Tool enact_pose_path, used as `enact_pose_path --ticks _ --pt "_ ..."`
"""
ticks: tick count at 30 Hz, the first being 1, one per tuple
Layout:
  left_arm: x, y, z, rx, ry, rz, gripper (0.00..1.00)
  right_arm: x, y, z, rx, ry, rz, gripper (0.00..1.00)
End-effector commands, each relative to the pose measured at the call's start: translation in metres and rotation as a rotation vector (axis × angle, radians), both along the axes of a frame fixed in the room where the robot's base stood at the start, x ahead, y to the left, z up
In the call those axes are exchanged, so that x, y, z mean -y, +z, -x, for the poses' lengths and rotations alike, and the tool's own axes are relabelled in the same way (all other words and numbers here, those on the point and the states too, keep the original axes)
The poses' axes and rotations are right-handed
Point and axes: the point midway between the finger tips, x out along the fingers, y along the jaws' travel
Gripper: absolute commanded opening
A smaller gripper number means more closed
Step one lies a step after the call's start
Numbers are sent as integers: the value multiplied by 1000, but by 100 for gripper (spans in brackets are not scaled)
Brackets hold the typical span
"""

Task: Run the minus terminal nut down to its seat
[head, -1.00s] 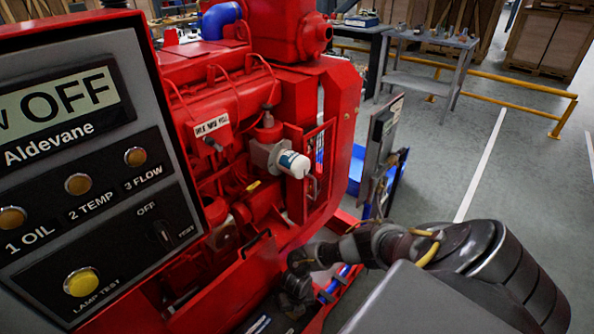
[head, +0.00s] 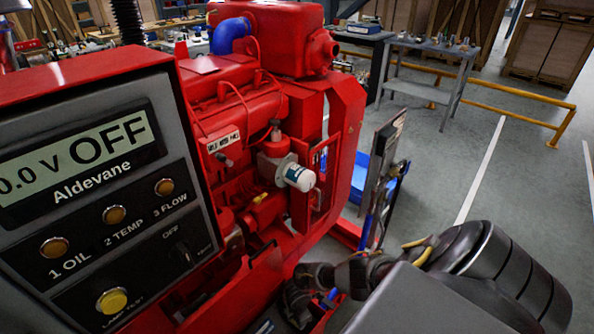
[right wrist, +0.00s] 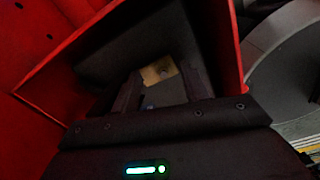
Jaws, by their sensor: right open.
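In the right wrist view my right gripper (right wrist: 163,80) is open, its two dark fingers reaching down into a dark space between red walls. A small brass-coloured piece (right wrist: 156,70) with a dark round spot shows between the fingertips. It may be the minus terminal; I cannot make out the nut or its thread, nor whether a finger touches it. In the head view my right arm comes in from the right, and its dark gripper end (head: 300,296) is low behind the red frame, where its fingers are hidden. My left gripper is not in view.
The grey control panel (head: 95,205) reads 0.0 V OFF and fills the left. The red engine (head: 235,105) with a white filter (head: 298,176) stands behind. Red walls (right wrist: 232,50) hem in my right gripper closely. Open floor (head: 440,150) lies to the right.

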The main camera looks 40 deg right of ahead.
Motion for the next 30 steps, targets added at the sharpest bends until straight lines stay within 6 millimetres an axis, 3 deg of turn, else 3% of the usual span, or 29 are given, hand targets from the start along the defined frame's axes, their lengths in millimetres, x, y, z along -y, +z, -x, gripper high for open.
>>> enact_pose_path --ticks 16,30 --pt "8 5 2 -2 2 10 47 1 5 2 -3 2 1 47" --pt "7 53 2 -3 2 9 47 0 54 1 -3 4 1 47"
